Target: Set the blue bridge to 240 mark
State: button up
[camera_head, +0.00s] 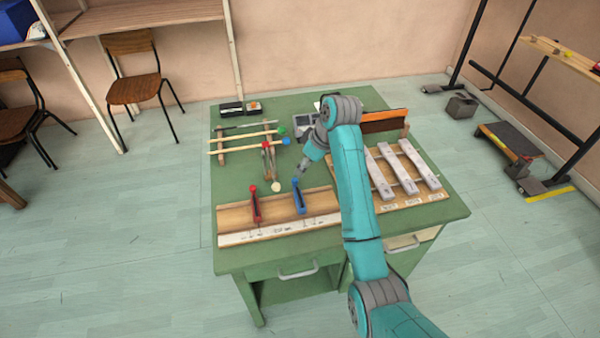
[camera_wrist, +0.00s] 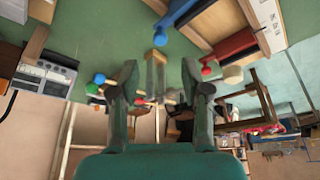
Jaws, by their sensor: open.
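The blue bridge (camera_head: 299,200) stands across a long wooden board (camera_head: 277,207), right of the red bridge (camera_head: 255,206). A pale strip with dark marks (camera_head: 280,231) runs along the board's front; its numbers are too small to read, so I cannot tell which mark the bridge stands at. My gripper (camera_head: 301,172) is just behind and above the blue bridge's rear end. In the wrist view, my open gripper (camera_wrist: 158,70) has its fingers spread, with the blue bridge (camera_wrist: 176,22) ahead of them and apart. The red bridge also shows there (camera_wrist: 228,46).
Bars on a wooden base (camera_head: 405,170) lie right of the board, partly behind my arm. Mallets (camera_head: 245,142) rest on a rack at the back left. A pale mallet head (camera_head: 276,186) lies between the bridges, behind the board. Bare green tabletop (camera_head: 228,185) shows at left.

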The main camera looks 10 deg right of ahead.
jog(key=shift+v, duration=2.1)
